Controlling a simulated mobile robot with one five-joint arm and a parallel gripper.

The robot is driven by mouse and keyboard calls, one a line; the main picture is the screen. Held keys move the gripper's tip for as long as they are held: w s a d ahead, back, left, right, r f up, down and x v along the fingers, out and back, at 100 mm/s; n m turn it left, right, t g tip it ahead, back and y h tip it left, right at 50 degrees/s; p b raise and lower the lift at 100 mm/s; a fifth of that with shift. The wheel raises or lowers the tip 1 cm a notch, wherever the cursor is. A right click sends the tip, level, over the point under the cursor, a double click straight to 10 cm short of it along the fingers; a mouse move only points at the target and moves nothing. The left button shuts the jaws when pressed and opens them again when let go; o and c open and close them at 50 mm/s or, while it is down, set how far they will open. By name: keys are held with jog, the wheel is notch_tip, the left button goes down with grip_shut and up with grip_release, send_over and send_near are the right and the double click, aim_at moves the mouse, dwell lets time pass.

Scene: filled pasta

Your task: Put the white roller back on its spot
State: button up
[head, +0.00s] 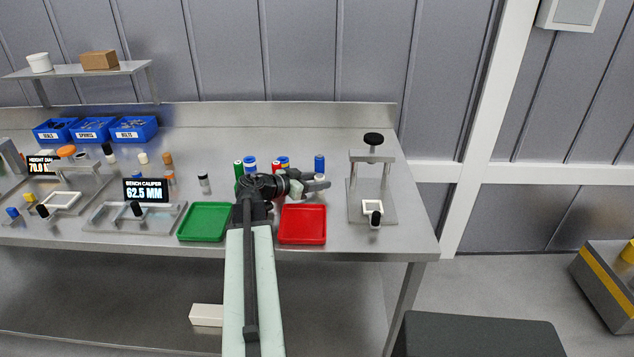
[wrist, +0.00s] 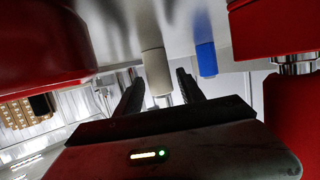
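The white roller (wrist: 157,72) shows in the wrist view as an off-white cylinder with a thinner metallic end, between the lines of my two fingers. My gripper (wrist: 160,88) is open, with a clear gap between the roller and at least the right finger. I cannot tell how far the roller lies between the fingertips. In the head view my gripper (head: 322,184) reaches right above the table, just behind the red tray (head: 303,239). I cannot pick out the roller there; the gripper may hide it. I cannot identify its spot.
A blue cylinder (wrist: 206,60) stands near the roller; one also shows behind my gripper (head: 320,163). A large red piece (wrist: 290,100) is close to the wrist camera. A press-like stand (head: 372,185) is to the right. A green tray (head: 206,222) lies left.

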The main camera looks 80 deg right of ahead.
jog(key=shift+r, duration=0.15)
jog(key=shift+w+a+r+p, duration=0.2)
jog(key=shift+p, duration=0.15)
jog(key=p+v, duration=0.3)
jog(key=v, duration=0.8)
jog(key=shift+w+a, duration=0.15)
jog(key=shift+a, duration=0.05)
